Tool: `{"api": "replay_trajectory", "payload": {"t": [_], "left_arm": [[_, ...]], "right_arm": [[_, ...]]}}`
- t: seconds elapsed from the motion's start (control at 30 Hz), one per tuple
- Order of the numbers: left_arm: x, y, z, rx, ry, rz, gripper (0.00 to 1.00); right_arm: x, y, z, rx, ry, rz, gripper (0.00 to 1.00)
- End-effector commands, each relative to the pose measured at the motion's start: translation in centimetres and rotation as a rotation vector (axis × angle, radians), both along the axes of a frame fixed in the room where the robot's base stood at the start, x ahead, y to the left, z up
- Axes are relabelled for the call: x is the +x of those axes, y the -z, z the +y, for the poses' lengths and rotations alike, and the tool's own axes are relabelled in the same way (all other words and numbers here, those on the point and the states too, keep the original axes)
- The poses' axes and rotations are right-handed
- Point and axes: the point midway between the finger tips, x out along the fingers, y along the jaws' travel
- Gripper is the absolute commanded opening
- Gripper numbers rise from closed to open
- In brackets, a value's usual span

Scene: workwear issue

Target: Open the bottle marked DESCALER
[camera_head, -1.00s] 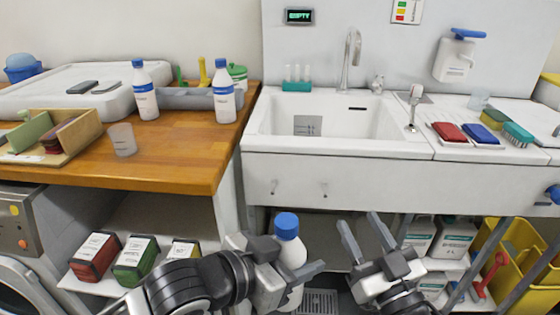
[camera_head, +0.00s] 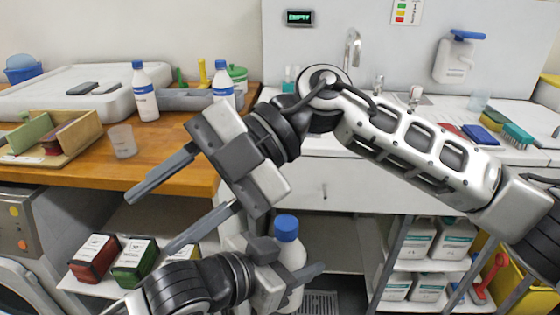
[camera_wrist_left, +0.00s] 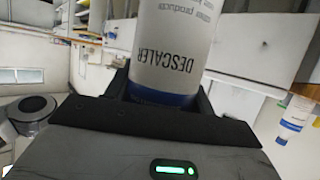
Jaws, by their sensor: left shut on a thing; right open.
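The DESCALER bottle (camera_head: 291,252) is white with a blue cap (camera_head: 286,228) on it, upright low in front of the sink. Its dark DESCALER lettering reads upside down in the left wrist view (camera_wrist_left: 178,50). My left gripper (camera_head: 297,268) is shut around the bottle's body below the cap. My right gripper (camera_head: 152,220) is open and empty, up and to the left of the bottle, with its fingers pointing down-left. It is apart from the cap.
My right arm crosses in front of the sink. Two other blue-capped white bottles (camera_head: 145,92) (camera_head: 223,84) stand on the wooden counter (camera_head: 170,165). A clear beaker (camera_head: 122,141) stands near its front edge. Boxes (camera_head: 134,262) sit on the shelf below.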

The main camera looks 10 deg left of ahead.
Motion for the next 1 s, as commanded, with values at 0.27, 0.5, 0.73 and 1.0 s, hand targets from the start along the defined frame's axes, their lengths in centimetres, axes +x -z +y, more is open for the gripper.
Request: {"api": "replay_trajectory", "payload": {"t": [0.27, 0.5, 0.73, 1.0], "left_arm": [[0.0, -0.1, 0.0, -0.002, 0.0, -0.004, 0.0], [0.0, -0.1, 0.0, -0.002, 0.0, -0.004, 0.0], [0.0, -0.1, 0.0, -0.002, 0.0, -0.004, 0.0], [0.0, -0.1, 0.0, -0.002, 0.0, -0.004, 0.0]], "right_arm": [[4.6, 2.1, -4.4, -0.644, 0.096, -0.433, 0.46], [8.5, 0.3, -8.2, -0.943, 0.272, -0.629, 0.46], [9.1, 1.2, -8.9, -0.996, 0.307, -0.66, 0.46], [9.0, 5.4, -8.9, -0.99, 0.303, -0.657, 0.46]]}}
